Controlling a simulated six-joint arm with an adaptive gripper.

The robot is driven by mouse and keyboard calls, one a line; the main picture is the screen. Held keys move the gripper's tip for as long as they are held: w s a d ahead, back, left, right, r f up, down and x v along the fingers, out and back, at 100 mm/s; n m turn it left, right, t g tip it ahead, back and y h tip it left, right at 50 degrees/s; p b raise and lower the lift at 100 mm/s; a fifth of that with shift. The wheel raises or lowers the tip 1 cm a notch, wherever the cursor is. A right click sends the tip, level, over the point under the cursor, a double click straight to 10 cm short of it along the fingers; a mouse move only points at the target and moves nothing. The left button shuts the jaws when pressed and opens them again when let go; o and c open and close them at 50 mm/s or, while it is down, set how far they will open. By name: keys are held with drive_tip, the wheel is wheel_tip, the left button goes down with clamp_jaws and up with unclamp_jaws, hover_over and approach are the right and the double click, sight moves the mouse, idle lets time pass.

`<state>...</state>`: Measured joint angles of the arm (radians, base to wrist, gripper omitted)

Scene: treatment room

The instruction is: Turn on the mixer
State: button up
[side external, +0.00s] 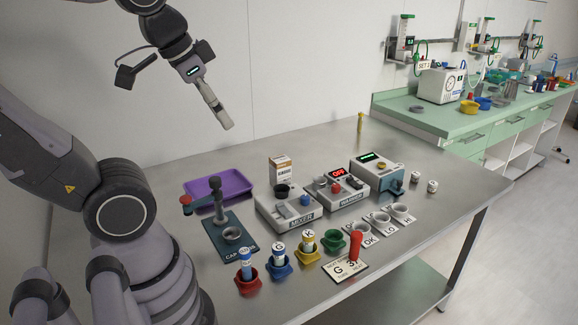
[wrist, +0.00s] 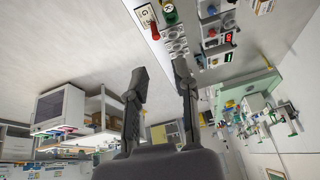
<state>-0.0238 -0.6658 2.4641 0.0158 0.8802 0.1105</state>
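The mixer (side external: 289,209) is a light grey box with a MIXER label on its front, standing on the steel table in the side view. It has a black round part (side external: 282,190) on top, a grey switch-like part and a blue knob (side external: 306,199). The position of its switch is too small to tell. My gripper (side external: 222,119) is high above the table, up and to the left of the mixer, touching nothing. In the wrist view my gripper (wrist: 160,68) has its two fingers spread, with nothing between them.
Right of the mixer stands the warmer (side external: 341,185) with a red OFF display, then another box (side external: 376,172) with a green display. A carton (side external: 280,169) is behind. A purple tray (side external: 218,187), a capper stand (side external: 230,235) and coloured cups with vials (side external: 279,262) stand around.

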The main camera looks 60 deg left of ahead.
drive_tip(key=w+a+m, duration=0.1)
drive_tip(key=w, duration=0.1)
drive_tip(key=w+a+f+m+g, duration=0.1)
drive_tip(key=w, duration=0.2)
drive_tip(key=w+a+m+y, duration=0.1)
drive_tip(key=w+m, duration=0.1)
drive_tip(key=shift+w+a+f+g, duration=0.25)
drive_tip(key=shift+w+g, duration=0.05)
drive_tip(key=shift+w, duration=0.05)
clamp_jaws()
drive_tip(key=w+a+f+m+g, duration=0.2)
drive_tip(key=w+a+f+m, duration=0.4)
drive_tip(key=f, duration=0.4)
drive_tip(key=w+a+f+m+g, duration=0.1)
drive_tip(key=w+a+f+m, duration=0.6)
drive_tip(key=f, duration=0.3)
drive_tip(key=shift+w+a+g, duration=0.4)
drive_tip(key=shift+f, duration=0.1)
